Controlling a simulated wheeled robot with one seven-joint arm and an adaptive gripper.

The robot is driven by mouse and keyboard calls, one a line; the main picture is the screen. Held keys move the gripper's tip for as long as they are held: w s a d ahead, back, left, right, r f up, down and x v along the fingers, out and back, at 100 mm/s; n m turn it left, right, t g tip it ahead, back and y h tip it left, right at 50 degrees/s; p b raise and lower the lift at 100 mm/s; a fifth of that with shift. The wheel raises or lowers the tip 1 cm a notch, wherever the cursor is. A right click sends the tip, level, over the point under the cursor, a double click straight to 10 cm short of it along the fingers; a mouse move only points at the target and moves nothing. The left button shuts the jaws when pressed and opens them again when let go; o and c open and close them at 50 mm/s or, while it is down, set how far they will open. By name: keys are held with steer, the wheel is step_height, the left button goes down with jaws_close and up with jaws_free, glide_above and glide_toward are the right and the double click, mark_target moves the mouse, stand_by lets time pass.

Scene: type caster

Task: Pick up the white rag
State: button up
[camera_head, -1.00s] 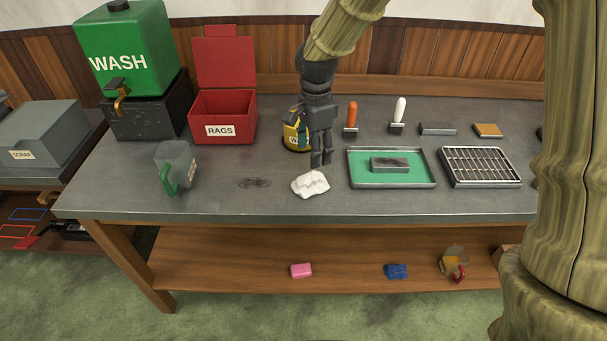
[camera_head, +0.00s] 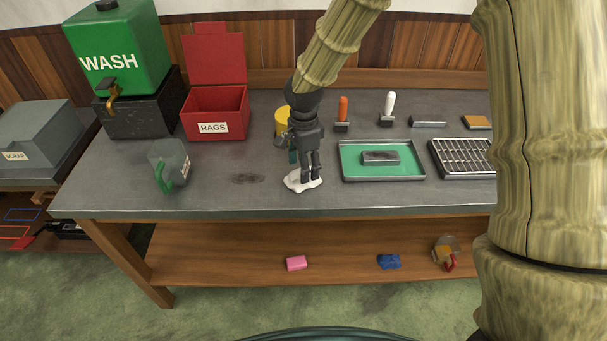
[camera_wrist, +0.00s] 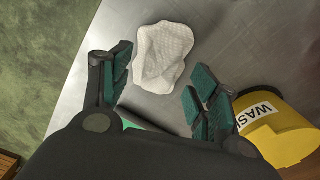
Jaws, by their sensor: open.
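The white rag (camera_head: 296,184) lies crumpled on the grey bench top near its front edge. My gripper (camera_head: 310,181) is down at the rag in the head view and hides part of it. In the wrist view the rag (camera_wrist: 165,58) shows a quilted texture and sits between and just beyond the fingertips of my gripper (camera_wrist: 157,75). The fingers are spread wide, with teal pads on both sides. The gripper is open and holds nothing. I cannot tell whether the fingertips touch the rag.
A yellow container (camera_wrist: 280,125) stands close to one finger. A green-lined tray (camera_head: 412,172) with a grey block is to the right. The open red RAGS box (camera_head: 228,113) stands back left.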

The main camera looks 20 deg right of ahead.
steer(key=shift+f, duration=1.25)
steer(key=shift+c, duration=0.2)
steer(key=c, duration=1.2)
steer(key=shift+o, duration=0.2)
steer(key=shift+r, duration=0.75)
steer(key=shift+r+b, duration=0.5)
steer(key=shift+r, duration=0.45)
steer(key=s+a+r+b, duration=0.1)
steer(key=s, duration=0.6)
steer(key=s+a+b, duration=0.2)
steer(key=s, duration=0.6)
steer(key=shift+s+a+r, duration=0.3)
steer(key=shift+r, duration=0.05)
